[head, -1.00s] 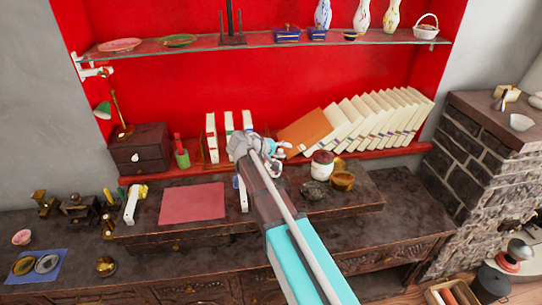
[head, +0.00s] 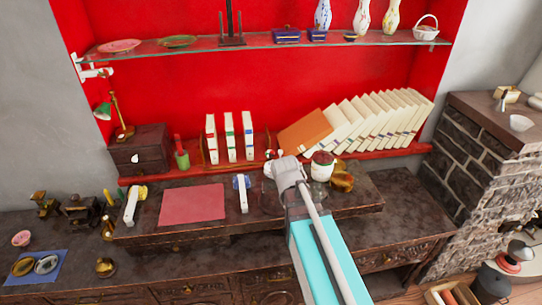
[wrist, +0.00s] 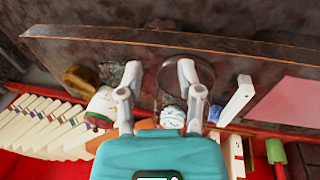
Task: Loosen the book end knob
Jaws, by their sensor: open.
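Three upright white books (head: 230,137) stand on the red ledge in the head view. A thin brown book end (head: 268,142) stands at their right side and another (head: 203,152) at their left. I cannot make out a knob clearly on either. My gripper (head: 278,166) is in front of and below the right book end, apart from it. In the wrist view, my gripper (wrist: 159,74) is open, its two fingers wide apart. A small white and blue item (wrist: 172,117) shows between the fingers, with no visible grip on it.
A red and white jar (head: 322,167) and a golden pot (head: 342,178) stand just right of my gripper. Leaning books (head: 365,118) fill the ledge's right. A glass shelf (head: 265,42) runs above.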

